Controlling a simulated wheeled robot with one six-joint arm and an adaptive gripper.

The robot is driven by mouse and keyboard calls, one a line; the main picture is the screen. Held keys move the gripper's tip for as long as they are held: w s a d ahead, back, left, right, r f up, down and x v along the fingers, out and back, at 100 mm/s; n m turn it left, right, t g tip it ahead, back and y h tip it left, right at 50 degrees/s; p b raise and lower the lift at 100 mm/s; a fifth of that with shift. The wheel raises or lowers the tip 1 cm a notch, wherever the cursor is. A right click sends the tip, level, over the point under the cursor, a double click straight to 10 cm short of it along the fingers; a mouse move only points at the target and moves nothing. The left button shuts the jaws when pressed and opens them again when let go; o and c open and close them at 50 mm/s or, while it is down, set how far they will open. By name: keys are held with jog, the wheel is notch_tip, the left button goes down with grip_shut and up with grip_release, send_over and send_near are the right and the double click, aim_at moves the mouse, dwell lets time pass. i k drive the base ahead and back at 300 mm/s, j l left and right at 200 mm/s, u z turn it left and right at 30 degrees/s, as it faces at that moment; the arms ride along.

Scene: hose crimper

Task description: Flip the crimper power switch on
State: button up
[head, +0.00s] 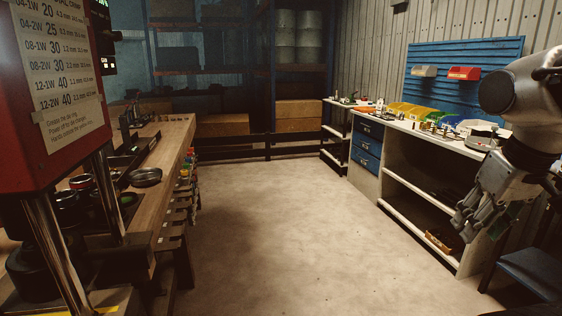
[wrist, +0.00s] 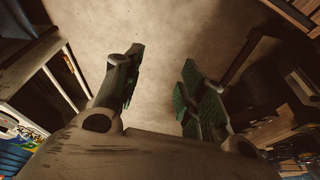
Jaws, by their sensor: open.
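The crimper (head: 30,155) stands at the left edge of the head view, close by and cut off by the frame. It has a red head with a paper size chart and shiny metal posts below. A dark box (head: 106,62) with small pale marks shows at its upper right edge. I cannot make out the power switch in either view. My gripper (head: 478,215) hangs at the right of the head view, far from the crimper and in front of the white bench. In the wrist view my gripper (wrist: 163,74) has its green-padded fingers apart, with only floor between them.
A wooden workbench (head: 165,160) with dark tools runs along the left. A white bench (head: 425,135) with bins and a blue pegboard (head: 465,65) stands at right. A blue seat (head: 530,270) is at lower right. The concrete floor (head: 270,230) between is clear. Shelving (head: 270,75) stands behind.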

aim_at(114, 37)
jog(key=u, duration=1.45)
jog(key=k, duration=0.2)
jog(key=i+z, duration=0.2)
jog(key=z, duration=1.25)
jog(key=u, duration=1.3)
